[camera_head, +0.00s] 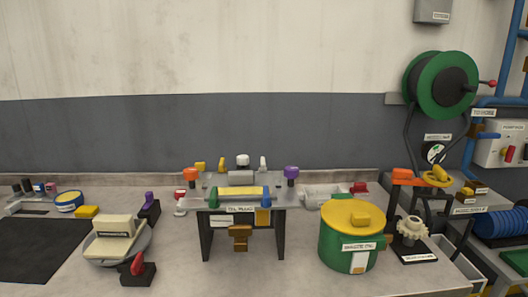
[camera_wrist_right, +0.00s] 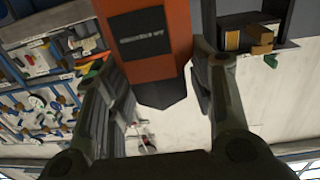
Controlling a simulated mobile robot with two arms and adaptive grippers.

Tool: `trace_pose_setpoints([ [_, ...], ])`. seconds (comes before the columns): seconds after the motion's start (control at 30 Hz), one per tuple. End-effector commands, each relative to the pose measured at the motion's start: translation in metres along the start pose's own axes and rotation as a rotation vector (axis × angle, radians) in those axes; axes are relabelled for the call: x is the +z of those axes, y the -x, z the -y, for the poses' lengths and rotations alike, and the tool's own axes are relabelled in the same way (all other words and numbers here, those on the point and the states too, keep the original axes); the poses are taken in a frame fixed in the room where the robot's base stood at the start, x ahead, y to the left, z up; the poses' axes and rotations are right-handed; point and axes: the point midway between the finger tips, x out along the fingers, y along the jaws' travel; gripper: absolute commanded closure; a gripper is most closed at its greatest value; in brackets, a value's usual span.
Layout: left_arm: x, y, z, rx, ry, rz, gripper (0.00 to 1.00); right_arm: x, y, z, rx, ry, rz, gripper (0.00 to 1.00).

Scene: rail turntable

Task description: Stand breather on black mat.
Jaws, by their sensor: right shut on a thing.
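The black mat (camera_head: 38,250) lies flat at the left end of the bench in the head view, its visible part bare. In the right wrist view my right gripper (camera_wrist_right: 165,92) is shut on an orange block (camera_wrist_right: 122,75) with a dark label and a dark tapered end. Neither gripper shows in the head view, and my left gripper is in no view.
A grey dish with a cream block (camera_head: 112,238) stands right of the mat. Small blocks and a blue-yellow round tin (camera_head: 68,201) lie behind it. A raised metal stand (camera_head: 240,190) and a green drum with yellow lid (camera_head: 350,235) stand farther right. A hose reel (camera_head: 441,85) hangs on the wall.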

Motion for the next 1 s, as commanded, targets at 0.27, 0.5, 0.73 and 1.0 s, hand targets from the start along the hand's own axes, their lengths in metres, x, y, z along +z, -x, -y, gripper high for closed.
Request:
trace_pose_setpoints([
  [0.27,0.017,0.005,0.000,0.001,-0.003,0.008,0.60,-0.010,0.004,0.000,0.000,0.003,-0.002,0.78],
  [0.5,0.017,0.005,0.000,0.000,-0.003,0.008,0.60,-0.010,0.004,0.000,0.000,0.002,-0.002,0.79],
  [0.73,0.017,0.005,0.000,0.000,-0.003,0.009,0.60,-0.012,0.001,0.005,-0.036,0.003,-0.006,0.78],
  [1.0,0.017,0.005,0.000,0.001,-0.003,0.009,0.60,-0.018,-0.008,0.025,-0.167,0.006,-0.007,0.78],
])
